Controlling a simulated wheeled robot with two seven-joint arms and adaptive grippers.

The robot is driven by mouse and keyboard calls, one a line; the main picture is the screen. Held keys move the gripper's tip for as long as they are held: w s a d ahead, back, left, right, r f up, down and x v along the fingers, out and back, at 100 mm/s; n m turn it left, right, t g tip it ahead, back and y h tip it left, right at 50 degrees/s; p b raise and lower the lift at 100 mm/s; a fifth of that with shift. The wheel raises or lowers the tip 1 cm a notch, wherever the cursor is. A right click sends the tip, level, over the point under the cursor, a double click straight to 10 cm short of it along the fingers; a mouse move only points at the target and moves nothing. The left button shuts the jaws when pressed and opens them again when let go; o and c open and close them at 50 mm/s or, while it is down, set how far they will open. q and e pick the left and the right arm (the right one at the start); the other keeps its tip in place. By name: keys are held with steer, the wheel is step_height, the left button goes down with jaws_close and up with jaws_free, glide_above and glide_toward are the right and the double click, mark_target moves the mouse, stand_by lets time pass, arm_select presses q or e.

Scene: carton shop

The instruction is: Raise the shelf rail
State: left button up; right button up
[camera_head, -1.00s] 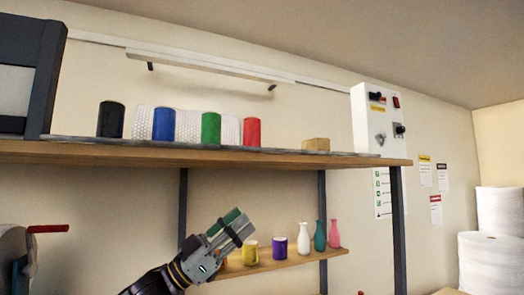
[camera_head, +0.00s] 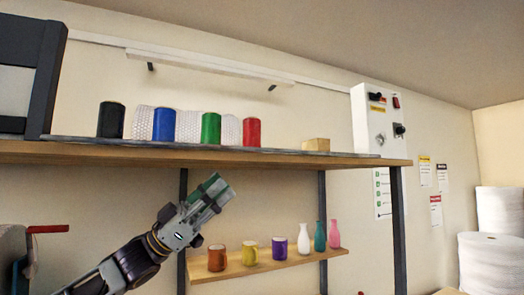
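A thin grey rail (camera_head: 215,146) lies along the front edge of the upper wooden shelf (camera_head: 280,159), low and close to the board. My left gripper (camera_head: 213,190) is below that shelf, in front of the wall, apart from the rail and pointing up to the right. Its fingers look close together with green and grey faces. I cannot tell whether they are shut or hold anything. My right gripper is not in view.
Black (camera_head: 111,119), blue (camera_head: 164,124), green (camera_head: 211,128) and red (camera_head: 252,132) cylinders stand behind the rail, with a small tan box (camera_head: 316,144). A lower shelf (camera_head: 270,265) holds mugs and bottles. A dark post (camera_head: 398,225) stands right.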

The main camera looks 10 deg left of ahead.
mark_target(262, 150)
arm_select(q)
steer(key=shift+p+x, duration=2)
steer(key=shift+x, duration=4.8)
jaws_close()
